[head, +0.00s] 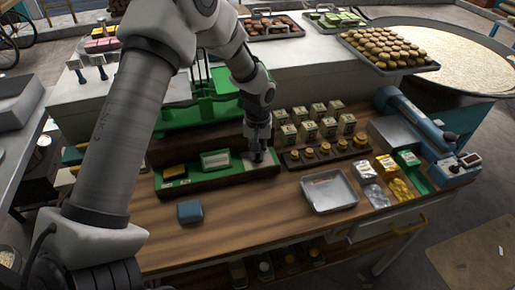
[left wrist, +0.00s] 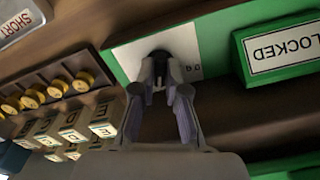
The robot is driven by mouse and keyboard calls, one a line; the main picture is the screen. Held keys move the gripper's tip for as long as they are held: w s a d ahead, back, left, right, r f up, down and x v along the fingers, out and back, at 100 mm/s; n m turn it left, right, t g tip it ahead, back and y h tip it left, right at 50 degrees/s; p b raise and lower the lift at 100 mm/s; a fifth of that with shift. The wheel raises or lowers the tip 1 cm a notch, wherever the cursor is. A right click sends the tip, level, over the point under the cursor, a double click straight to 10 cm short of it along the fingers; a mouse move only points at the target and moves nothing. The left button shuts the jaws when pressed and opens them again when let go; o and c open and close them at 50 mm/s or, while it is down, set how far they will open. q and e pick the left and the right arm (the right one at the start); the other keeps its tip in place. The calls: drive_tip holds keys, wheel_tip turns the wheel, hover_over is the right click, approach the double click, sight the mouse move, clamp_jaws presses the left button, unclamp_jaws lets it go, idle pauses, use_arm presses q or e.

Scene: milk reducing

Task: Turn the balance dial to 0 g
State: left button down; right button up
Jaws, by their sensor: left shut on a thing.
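The balance dial (left wrist: 159,56) is a small dark knob on a white plate (left wrist: 184,42) set in a green panel. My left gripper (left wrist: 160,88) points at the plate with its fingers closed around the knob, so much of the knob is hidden. In the head view my left gripper (head: 258,156) reaches down to the right end of the green panel (head: 205,177). Small marks on the plate beside the knob are too small to read surely. The green balance (head: 215,108) stands behind the panel, partly hidden by my arm. My right gripper is not in view.
A sign (left wrist: 281,46) reading "LOCKED" sits on the panel. A rack of brass weights (head: 325,153) and several lettered blocks (head: 315,122) stand close to the right of my gripper. A metal tray (head: 329,190) and a blue block (head: 190,211) lie in front.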

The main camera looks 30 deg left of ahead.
use_arm(q)
drive_tip(key=n+p, duration=0.1)
drive_tip(key=n, duration=0.3)
drive_tip(key=shift+r+n, duration=0.1)
drive_tip(key=shift+n, duration=0.2)
drive_tip(key=n+p, duration=0.1)
drive_tip(key=n, duration=0.3)
drive_tip(key=shift+n+p, duration=0.3)
drive_tip(key=n+p, duration=0.1)
drive_tip(key=n, duration=0.3)
drive_tip(key=shift+n, duration=0.3)
drive_tip(key=shift+n+p, duration=0.9)
drive_tip(key=shift+n, duration=1.1)
drive_tip(key=c, duration=1.2)
unclamp_jaws()
drive_tip(key=shift+f, duration=0.2)
drive_tip(key=shift+o, duration=0.2)
drive_tip(key=shift+r, duration=0.1)
